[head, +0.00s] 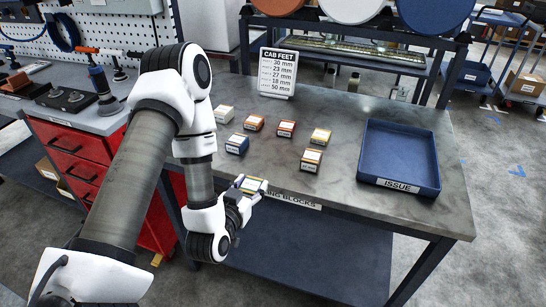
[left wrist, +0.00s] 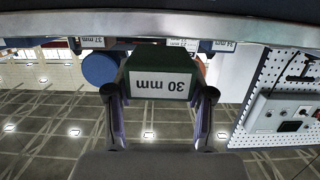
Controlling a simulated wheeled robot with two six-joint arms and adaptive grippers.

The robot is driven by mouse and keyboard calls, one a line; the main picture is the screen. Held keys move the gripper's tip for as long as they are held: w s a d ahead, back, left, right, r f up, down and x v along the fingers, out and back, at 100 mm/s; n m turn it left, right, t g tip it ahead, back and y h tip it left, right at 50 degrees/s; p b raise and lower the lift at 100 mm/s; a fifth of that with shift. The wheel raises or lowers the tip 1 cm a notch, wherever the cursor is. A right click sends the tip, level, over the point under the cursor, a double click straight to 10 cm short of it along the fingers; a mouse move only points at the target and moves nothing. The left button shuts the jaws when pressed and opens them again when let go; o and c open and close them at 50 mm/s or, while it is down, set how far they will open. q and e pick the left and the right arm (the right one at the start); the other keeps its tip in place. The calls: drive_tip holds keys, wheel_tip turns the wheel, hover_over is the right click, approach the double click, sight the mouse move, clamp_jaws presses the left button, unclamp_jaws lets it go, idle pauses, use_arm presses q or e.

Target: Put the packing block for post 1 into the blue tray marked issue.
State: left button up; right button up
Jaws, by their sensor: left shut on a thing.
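My left gripper (head: 250,188) is shut on a packing block (head: 254,184) near the front edge of the table, left of the blue tray. In the left wrist view the block (left wrist: 160,85) sits between the two fingers (left wrist: 160,105). It looks dark green there, and its white label reads 30 mm, upside down. The blue tray (head: 400,150), marked ISSUE, stands empty at the right of the table. The CAB FEET sign (head: 278,72) at the back lists 30 mm in its top row, then 23, 27, 18 and 50 mm. My right gripper is not in view.
Several other blocks stand on the table between gripper and tray, among them a blue one (head: 237,145), a yellow one (head: 320,136) and a brown one (head: 311,160). A strip of bare tabletop (head: 350,192) runs along the front edge. A red drawer cabinet (head: 80,150) stands left.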

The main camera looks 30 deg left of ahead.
sight(273, 156)
use_arm(q)
drive_tip(key=b+x, duration=0.4)
drive_tip(key=b, duration=0.1)
drive_tip(key=shift+d+b, duration=0.1)
drive_tip(key=shift+b, duration=0.2)
drive_tip(key=w, duration=0.2)
drive_tip(key=w+a+p, duration=0.1)
drive_tip(key=w, duration=0.1)
drive_tip(key=w+r, duration=0.1)
drive_tip(key=w, duration=0.2)
drive_tip(key=shift+a, duration=0.3)
drive_tip(key=x, duration=0.2)
drive_tip(key=r+p+x, duration=0.1)
drive_tip(key=x, duration=0.1)
drive_tip(key=shift+w+a, duration=0.1)
drive_tip(key=shift+w, duration=0.1)
drive_tip(key=shift+w+f, duration=0.15)
drive_tip(key=shift+w, duration=0.15)
drive_tip(key=shift+f, duration=0.2)
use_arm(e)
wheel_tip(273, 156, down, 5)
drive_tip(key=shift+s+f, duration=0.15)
use_arm(q)
drive_tip(key=o, duration=1.2)
